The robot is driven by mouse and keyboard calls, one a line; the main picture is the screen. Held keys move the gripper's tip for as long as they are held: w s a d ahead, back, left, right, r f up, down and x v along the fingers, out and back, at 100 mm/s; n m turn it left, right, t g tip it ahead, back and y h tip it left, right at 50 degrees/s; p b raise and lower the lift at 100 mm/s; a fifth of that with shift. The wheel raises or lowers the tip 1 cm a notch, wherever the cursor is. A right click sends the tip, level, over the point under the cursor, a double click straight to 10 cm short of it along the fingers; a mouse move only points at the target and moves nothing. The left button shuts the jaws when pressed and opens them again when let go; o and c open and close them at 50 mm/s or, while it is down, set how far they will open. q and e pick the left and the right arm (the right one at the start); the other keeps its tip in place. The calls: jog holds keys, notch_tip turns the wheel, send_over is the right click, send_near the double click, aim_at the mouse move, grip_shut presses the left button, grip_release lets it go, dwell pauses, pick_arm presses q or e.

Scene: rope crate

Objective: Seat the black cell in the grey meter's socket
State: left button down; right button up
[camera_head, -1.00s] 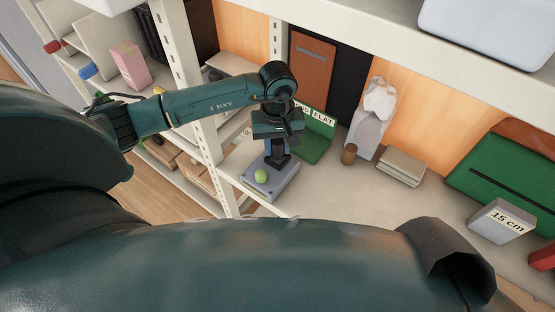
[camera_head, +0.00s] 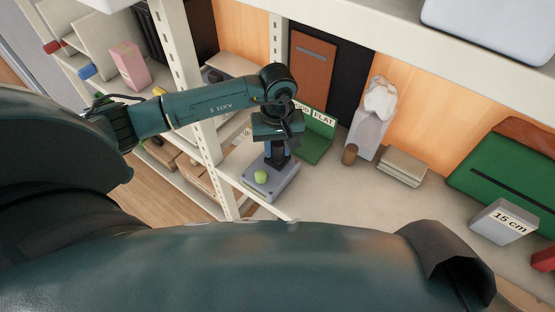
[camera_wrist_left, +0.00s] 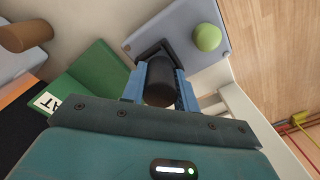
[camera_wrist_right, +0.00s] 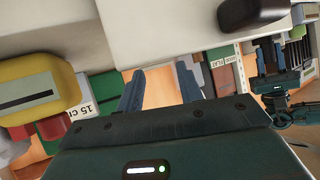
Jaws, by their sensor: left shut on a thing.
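The grey meter (camera_head: 284,188) lies on the shelf, with a green dome (camera_head: 261,177) on its top. Its dark socket (camera_wrist_left: 148,52) shows in the left wrist view, partly hidden behind the cell. My left gripper (camera_head: 277,156) points down over the meter. It is shut on the black cell (camera_wrist_left: 160,82), which sits between the blue fingers in the left wrist view. The cell's far end is at the socket; I cannot tell whether it is seated. My right gripper (camera_wrist_right: 160,88) is open, with nothing between its fingers.
A green sign block (camera_head: 317,147) stands close behind the meter. A brown cylinder (camera_head: 349,154), a wrapped white figure (camera_head: 371,125) and a pale stack (camera_head: 402,167) stand farther right. A shelf post (camera_head: 212,150) rises left of the meter. The shelf's middle is clear.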

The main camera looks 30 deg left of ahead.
pick_arm(q)
jog(key=shift+f+b, duration=0.4)
jog(key=shift+f, duration=0.05)
pick_arm(e)
jog(key=shift+s+f, duration=0.25)
jog(key=shift+f, duration=0.45)
pick_arm(q)
jog(key=c, duration=1)
grip_release()
jog(key=shift+s, duration=0.1)
pick_arm(e)
jog(key=shift+a, duration=0.1)
